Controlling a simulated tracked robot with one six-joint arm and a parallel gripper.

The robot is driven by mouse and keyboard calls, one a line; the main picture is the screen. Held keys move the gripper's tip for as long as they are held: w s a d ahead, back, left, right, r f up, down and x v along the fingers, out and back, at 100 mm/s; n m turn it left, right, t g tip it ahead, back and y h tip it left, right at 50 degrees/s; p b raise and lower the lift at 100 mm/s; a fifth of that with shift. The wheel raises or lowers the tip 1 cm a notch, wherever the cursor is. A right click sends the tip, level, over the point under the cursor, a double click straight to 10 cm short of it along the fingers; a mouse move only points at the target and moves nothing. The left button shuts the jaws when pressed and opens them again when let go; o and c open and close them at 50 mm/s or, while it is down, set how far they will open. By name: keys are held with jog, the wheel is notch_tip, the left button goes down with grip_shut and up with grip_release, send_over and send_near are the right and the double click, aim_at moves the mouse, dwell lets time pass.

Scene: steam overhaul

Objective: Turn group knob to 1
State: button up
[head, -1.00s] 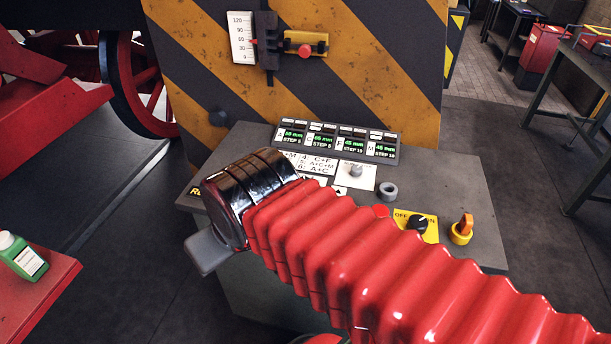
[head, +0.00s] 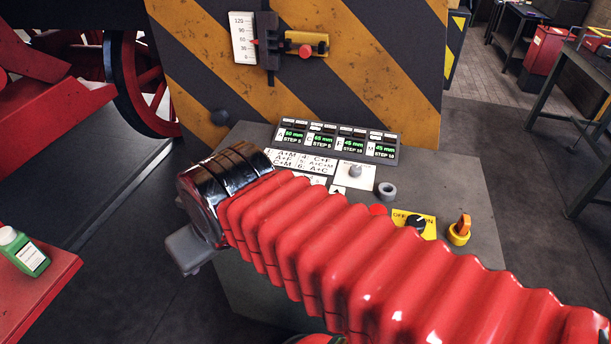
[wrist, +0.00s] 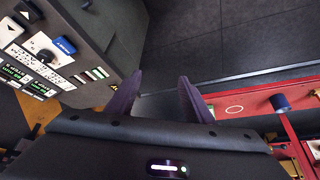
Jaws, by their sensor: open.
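The group knob appears to be the small dark round knob (wrist: 46,55) on a white plate in the wrist view, beside a blue piece and the arrow buttons. I cannot read its setting. In the head view my arm covers that part of the grey console (head: 460,190). A white legend card (head: 298,160) with letter pairs shows just above my arm. My gripper (wrist: 160,85) is open and empty, its two dark fingers apart. It points at the floor beside the console, with the knob off to the left in the wrist view.
A display strip (head: 337,141) with green readings crosses the console's back. A grey knob (head: 355,171), a grey ring (head: 386,191), a black OFF/ON switch (head: 416,222) and an orange switch (head: 461,229) are to the right. A red bench (head: 50,280) with a green bottle (head: 22,250) stands left.

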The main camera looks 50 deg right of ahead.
jog(key=shift+o, duration=0.2)
jog(key=w+d+r+m+g, duration=0.2)
jog(key=w+d+r+m, duration=0.1)
jog(key=w+d+m, duration=0.4)
jog(key=shift+w+d+r, duration=0.15)
jog(key=shift+d+r, duration=0.25)
jog(key=shift+d, duration=0.45)
jog(key=m+g+y, duration=0.2)
jog(key=m+y, duration=0.2)
jog(key=m, duration=1.1)
send_over(305, 176)
jog(key=s+d, duration=0.3)
jog(key=d, duration=0.1)
notch_tip(305, 176, down, 6)
jog(key=shift+w+d+r, duration=0.1)
jog(key=shift+r, duration=0.15)
jog(key=x, duration=1.4)
jog(key=shift+w+r, duration=0.15)
jog(key=c, duration=1)
